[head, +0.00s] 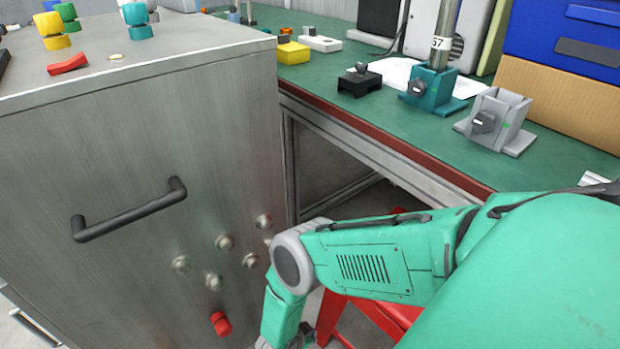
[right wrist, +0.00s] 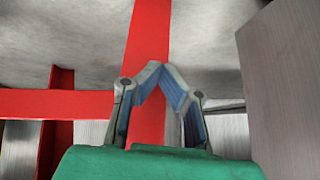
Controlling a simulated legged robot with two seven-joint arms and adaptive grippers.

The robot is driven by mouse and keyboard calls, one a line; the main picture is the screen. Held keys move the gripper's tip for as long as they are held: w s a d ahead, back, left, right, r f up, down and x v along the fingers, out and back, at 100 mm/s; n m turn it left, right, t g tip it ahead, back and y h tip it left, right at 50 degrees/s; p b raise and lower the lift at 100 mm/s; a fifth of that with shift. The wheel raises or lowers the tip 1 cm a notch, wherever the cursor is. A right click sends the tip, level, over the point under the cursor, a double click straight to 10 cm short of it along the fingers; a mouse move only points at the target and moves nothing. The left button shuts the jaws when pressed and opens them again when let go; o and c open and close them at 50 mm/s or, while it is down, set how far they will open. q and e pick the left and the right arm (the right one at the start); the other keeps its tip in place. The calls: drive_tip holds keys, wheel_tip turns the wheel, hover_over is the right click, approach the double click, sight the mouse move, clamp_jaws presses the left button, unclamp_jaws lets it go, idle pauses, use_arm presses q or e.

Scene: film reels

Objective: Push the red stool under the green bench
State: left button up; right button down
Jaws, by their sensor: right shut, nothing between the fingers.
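The red stool (head: 362,322) shows in the head view at the bottom, partly hidden behind my green right arm. In the right wrist view its red bars (right wrist: 148,60) run up and across the picture. My right gripper (right wrist: 152,70) is shut and empty, its fingertips together in front of the upright red bar; I cannot tell whether they touch it. My left gripper is not in view.
A grey metal cabinet (head: 130,130) with a black handle stands at the left, close beside my right arm. Open space (head: 330,175) shows under the bench between its frame bars. Clamps (head: 495,120) and blocks sit on the bench top. A grey panel (right wrist: 278,90) is at the right in the wrist view.

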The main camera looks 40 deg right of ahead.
sight(324, 319)
drive_tip(key=shift+d, duration=0.1)
drive_tip(key=shift+s+d+p, duration=0.1)
drive_tip(key=shift+s+d, duration=0.1)
drive_tip(key=shift+d, duration=0.8)
drive_tip(key=shift+s+d+p, duration=0.1)
drive_tip(key=shift+s+d, duration=0.05)
drive_tip(key=shift+d, duration=0.85)
drive_tip(key=shift+s+d+p, duration=0.1)
drive_tip(key=shift+s+d, duration=0.1)
drive_tip(key=shift+d, duration=0.8)
drive_tip(key=shift+s+d, duration=0.6)
drive_tip(key=shift+d, duration=2.9)
drive_tip(key=a, duration=0.2)
drive_tip(key=w+a+r, duration=0.1)
drive_tip(key=a, duration=0.1)
drive_tip(key=a+r, duration=0.1)
drive_tip(key=a, duration=0.2)
drive_tip(key=shift+w, duration=0.15)
drive_tip(key=shift+a, duration=0.2)
